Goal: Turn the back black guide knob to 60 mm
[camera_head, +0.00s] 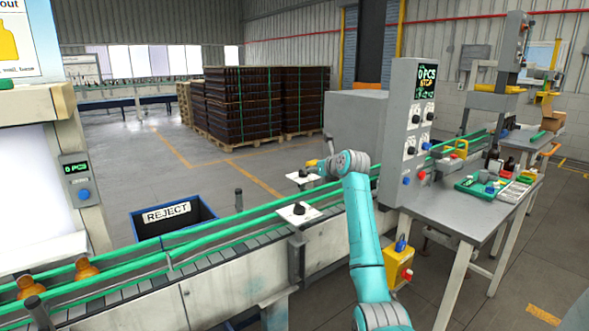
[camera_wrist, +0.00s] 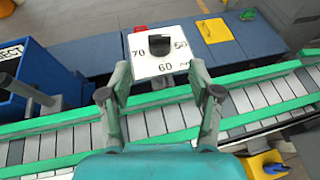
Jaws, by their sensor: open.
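In the wrist view, a black knob (camera_wrist: 160,44) stands on a white scale plate (camera_wrist: 146,67) marked 70, 60 and 50. It looks like the back knob. The pointer's exact reading is too small to tell. In the head view the back knob (camera_head: 302,173) is on the farther white plate, and a second black knob (camera_head: 299,208) is on the nearer plate. My gripper (camera_wrist: 160,76) is open and empty; its fingertips flank the plate's lower part in the picture, and the knob shows between and beyond them. In the head view my wrist is just right of the back knob.
A conveyor (camera_head: 225,252) with green guide rails (camera_head: 230,222) runs below my arm. A blue reject bin (camera_head: 172,214) stands behind it at left. A grey control cabinet (camera_head: 409,130) rises at right. Amber bottles (camera_head: 86,268) stand on the belt at far left.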

